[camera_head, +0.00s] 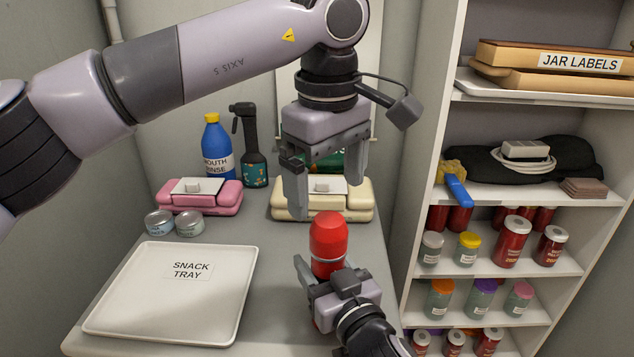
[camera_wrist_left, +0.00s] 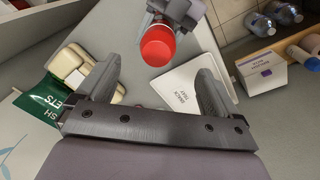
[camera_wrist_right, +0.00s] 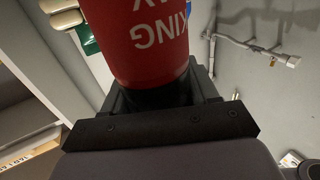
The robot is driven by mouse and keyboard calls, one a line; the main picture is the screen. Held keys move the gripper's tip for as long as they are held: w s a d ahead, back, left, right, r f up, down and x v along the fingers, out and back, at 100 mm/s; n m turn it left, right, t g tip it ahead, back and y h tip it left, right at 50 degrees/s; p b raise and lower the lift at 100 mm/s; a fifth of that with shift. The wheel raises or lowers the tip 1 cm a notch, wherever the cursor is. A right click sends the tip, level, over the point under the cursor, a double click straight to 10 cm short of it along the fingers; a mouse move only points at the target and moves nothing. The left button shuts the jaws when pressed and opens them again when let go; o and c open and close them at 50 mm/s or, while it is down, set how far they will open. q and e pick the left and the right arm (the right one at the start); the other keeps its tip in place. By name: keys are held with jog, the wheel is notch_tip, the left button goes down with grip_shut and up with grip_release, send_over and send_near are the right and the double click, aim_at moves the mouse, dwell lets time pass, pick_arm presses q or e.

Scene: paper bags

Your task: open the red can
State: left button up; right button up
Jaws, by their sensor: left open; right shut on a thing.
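The red can (camera_head: 328,238) stands upright above the front right of the table, with a rounded red top and a pale band lower down. My right gripper (camera_head: 326,271) is shut on its lower part. In the right wrist view the can (camera_wrist_right: 150,40) fills the space between the fingers and shows white lettering, upside down. My left gripper (camera_head: 328,192) is open and empty, pointing down above the can and apart from it. In the left wrist view the can's red top (camera_wrist_left: 158,46) shows beyond and between the open fingers (camera_wrist_left: 158,80).
A white snack tray (camera_head: 120,318) lies at the table's left front. Two small tins (camera_head: 189,224), a pink box (camera_head: 222,203), a cream box (camera_head: 285,207), a blue bottle (camera_head: 215,145) and a dark spray bottle (camera_head: 254,165) stand behind. A shelf unit (camera_head: 424,180) with jars is at right.

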aim_at(329, 219)
pick_arm(q)
jog(key=m, duration=0.2)
jog(key=s+r+m+t, duration=0.1)
jog(key=m, duration=0.3)
jog(key=shift+s+a+r+m+t, duration=0.2)
jog(key=shift+s+a+m+t, duration=0.1)
jog(key=shift+s, duration=0.1)
jog(key=f+m, duration=0.2)
jog(key=f, duration=0.1)
jog(key=w+f+m+t, duration=0.1)
jog(key=f+m, duration=0.1)
jog(key=f, duration=0.1)
jog(key=w+f+m+h, duration=0.1)
jog(key=f+m, duration=0.1)
jog(key=f, duration=0.1)
jog(key=shift+w+d+f+t, duration=0.2)
jog(key=shift+d+f+t, duration=0.1)
jog(key=shift+d, duration=0.1)
jog(key=c, duration=1.2)
jog(key=shift+r, duration=0.3)
jog(key=shift+r, duration=0.9)
jog(key=shift+r, duration=0.1)
